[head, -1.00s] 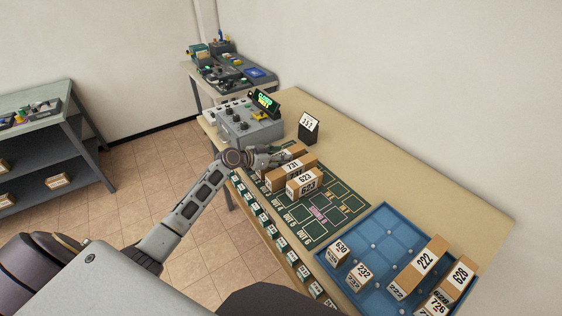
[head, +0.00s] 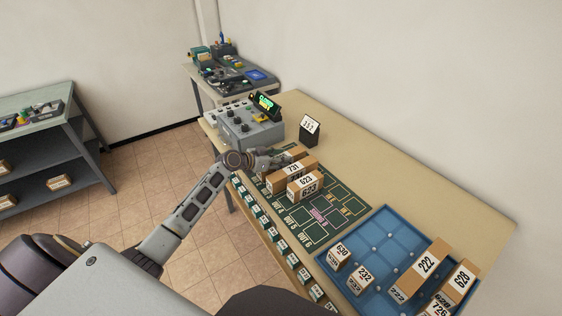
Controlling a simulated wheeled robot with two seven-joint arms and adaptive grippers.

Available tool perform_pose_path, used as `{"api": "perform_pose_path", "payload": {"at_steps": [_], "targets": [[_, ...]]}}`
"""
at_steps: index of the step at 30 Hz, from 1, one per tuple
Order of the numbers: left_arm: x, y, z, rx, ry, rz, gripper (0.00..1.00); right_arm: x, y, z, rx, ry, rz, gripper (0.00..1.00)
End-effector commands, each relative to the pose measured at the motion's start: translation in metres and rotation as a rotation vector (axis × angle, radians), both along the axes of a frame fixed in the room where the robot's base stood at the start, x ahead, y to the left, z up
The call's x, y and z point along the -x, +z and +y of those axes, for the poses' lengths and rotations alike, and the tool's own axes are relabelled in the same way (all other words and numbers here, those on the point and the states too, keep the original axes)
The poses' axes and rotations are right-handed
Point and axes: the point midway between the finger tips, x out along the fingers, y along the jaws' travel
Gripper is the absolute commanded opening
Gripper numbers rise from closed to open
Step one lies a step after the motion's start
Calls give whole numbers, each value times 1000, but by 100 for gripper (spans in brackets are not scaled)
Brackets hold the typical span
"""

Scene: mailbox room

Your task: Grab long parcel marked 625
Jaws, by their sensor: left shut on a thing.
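My left gripper (head: 276,161) reaches in from the left over the green mat. It is shut on a brown parcel (head: 298,151) just behind the long parcel marked 731 (head: 306,168); the fingers and arm cover most of it and I cannot read its label. In front of 731 stands a parcel (head: 314,189) whose label looks like 623; the last digit is hard to read. I cannot clearly read 625 on any parcel. My right gripper is not in view.
A blue tray (head: 376,229) at the right holds parcels marked 222 (head: 424,266), 628 (head: 462,279), 630 (head: 339,253) and 232 (head: 361,277). A grey control box (head: 250,130) and a card stand (head: 310,129) are behind. The green mat (head: 325,212) has free slots nearer the tray.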

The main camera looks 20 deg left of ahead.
Motion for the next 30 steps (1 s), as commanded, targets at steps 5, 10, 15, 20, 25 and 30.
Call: {"api": "perform_pose_path", "payload": {"at_steps": [5,10,15,20,25,30], "targets": [[-1,9,0,0,0,-4,3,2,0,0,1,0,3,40],[-1,27,1,-3,0,-6,3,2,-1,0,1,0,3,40],[-1,51,0,-3,0,-7,3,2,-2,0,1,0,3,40],[-1,75,0,-1,-2,-7,3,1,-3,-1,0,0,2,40],[-1,93,0,-1,-1,-4,3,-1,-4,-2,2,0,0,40],[-1,101,0,0,-1,-4,3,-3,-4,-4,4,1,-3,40]]}}
